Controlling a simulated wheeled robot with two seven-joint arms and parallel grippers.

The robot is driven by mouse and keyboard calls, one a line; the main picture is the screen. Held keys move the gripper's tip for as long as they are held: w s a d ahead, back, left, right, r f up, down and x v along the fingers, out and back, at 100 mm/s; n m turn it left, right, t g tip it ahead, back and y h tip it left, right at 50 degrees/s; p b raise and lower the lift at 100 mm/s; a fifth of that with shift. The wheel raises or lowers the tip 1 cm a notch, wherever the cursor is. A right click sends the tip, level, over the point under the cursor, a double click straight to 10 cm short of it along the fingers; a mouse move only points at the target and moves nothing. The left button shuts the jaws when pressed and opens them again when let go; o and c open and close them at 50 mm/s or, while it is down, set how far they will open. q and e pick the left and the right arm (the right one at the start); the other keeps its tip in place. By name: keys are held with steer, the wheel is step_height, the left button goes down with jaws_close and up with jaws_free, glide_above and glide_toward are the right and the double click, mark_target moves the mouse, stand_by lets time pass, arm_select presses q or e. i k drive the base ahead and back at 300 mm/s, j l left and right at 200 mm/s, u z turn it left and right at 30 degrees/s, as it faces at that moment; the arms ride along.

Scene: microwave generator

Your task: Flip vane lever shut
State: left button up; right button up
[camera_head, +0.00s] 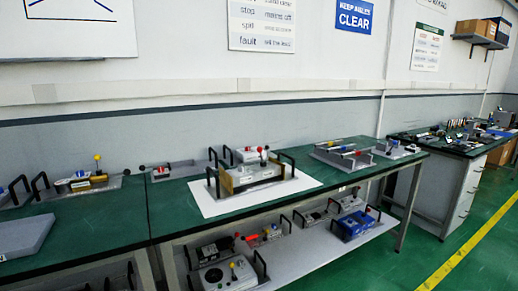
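A device with a tan body and a light top (240,178) stands on a white sheet (220,205) on the green bench, between black handles. A small upright lever with a dark knob (266,148) shows at its top right, with a red spot beside it. Which part is the vane lever, and whether it is open or shut, is too small to tell. Neither of my grippers is in view.
Other handled devices stand on the bench at left (88,181) and right (342,153). A grey slab (22,236) lies at the front left. A lower shelf (312,258) holds several more units. Green floor (470,270) is clear at right.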

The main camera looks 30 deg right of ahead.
mark_target(260, 150)
steer(key=i+l+z, duration=0.1)
steer(key=i, duration=0.75)
